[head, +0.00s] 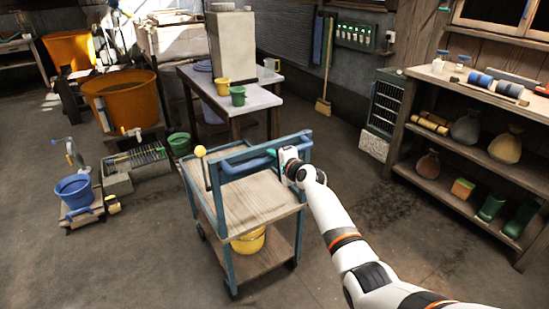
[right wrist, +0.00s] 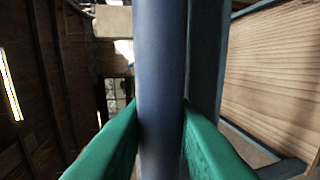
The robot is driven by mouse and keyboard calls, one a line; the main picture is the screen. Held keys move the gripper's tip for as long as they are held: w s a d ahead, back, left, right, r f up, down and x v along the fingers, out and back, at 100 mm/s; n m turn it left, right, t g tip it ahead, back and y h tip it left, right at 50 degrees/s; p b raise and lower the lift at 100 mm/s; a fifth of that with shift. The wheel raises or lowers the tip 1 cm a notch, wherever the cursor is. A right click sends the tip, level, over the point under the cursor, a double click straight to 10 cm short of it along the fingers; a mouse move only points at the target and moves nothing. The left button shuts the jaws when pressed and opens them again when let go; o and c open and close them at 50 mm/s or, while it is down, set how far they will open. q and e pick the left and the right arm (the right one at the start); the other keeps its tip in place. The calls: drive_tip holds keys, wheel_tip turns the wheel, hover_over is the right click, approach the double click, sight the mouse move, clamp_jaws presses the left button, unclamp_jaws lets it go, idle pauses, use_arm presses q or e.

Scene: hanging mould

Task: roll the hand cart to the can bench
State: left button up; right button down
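The hand cart (head: 248,206) has a blue frame and two wooden shelves and stands upright on the floor in the middle of the head view. My right gripper (head: 279,158) is at its blue handle bar, at the end nearest my arm. In the right wrist view the green fingers (right wrist: 160,115) lie on both sides of the blue handle bar (right wrist: 160,60) and look closed against it. A bench (head: 262,100) with a yellow can (head: 222,87), a green can (head: 238,96) and a grey jug stands behind the cart. My left gripper is out of view.
A yellow bucket (head: 248,240) sits on the cart's lower shelf. A green bucket (head: 180,144), a metal grate (head: 136,158) and a blue bucket (head: 74,191) are left of the cart. A shelf unit (head: 470,110) stands at the right. Floor in front is clear.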

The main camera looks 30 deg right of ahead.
drive_tip(key=c, duration=1.5)
unclamp_jaws()
drive_tip(key=shift+w+r, duration=0.1)
drive_tip(key=shift+r, duration=0.1)
drive_tip(key=shift+o, duration=1.1)
drive_tip(key=shift+w+f, duration=0.1)
drive_tip(key=shift+f, duration=0.15)
drive_tip(key=shift+s, duration=0.4)
drive_tip(key=p+v, duration=0.2)
drive_tip(key=v, duration=0.9)
